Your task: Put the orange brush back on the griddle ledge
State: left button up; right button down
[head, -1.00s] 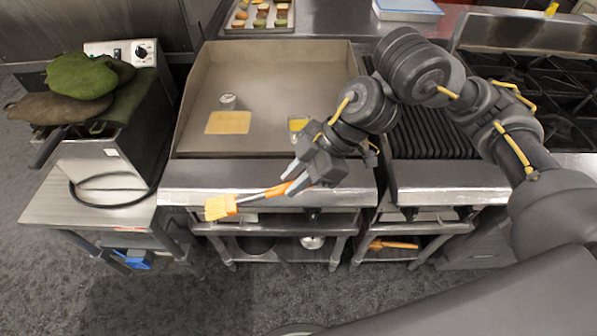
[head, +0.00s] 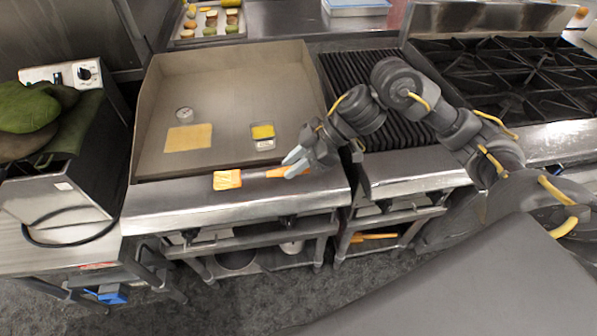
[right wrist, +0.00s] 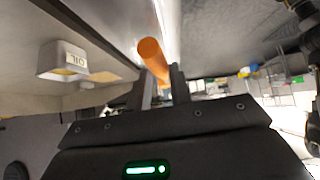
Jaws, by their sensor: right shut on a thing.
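The orange brush (head: 228,179) has pale orange bristles at its left end and an orange handle. My right gripper (head: 290,168) is shut on its handle, and the bristles point left. In the head view the brush appears over the front ledge (head: 190,207) of the griddle; I cannot tell whether it touches the metal. In the right wrist view the orange handle end (right wrist: 152,54) sticks out between the fingers (right wrist: 160,85), close to a long metal edge. The griddle (head: 225,100) is a steel plate with raised side walls. My left gripper is not in view.
On the griddle are a container marked OIL (right wrist: 62,60), also seen with yellow contents in the head view (head: 263,137), a yellow square (head: 188,138) and a small round dial (head: 184,114). A fryer (head: 70,170) stands left. A ribbed grill (head: 375,130) and burners (head: 510,80) lie right.

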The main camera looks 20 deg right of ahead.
jog(key=shift+w+d+f, duration=0.35)
jog(key=shift+d+f, duration=0.05)
jog(key=shift+f, duration=0.2)
jog(key=shift+w+d+f, duration=0.3)
jog(key=shift+d+f, duration=0.05)
jog(key=shift+f, duration=0.3)
jog(key=shift+w+d+f, duration=0.35)
jog(key=shift+d+f, duration=0.05)
jog(key=shift+f, duration=0.2)
notch_tip(320, 180, down, 2)
jog(key=shift+f+p, duration=0.1)
jog(key=shift+p, duration=0.2)
jog(key=shift+f, duration=0.4)
jog(key=shift+f, duration=0.1)
jog(key=c, duration=1.3)
grip_release()
jog(key=shift+r, duration=0.2)
jog(key=b+v, duration=0.1)
jog(key=v, duration=1.1)
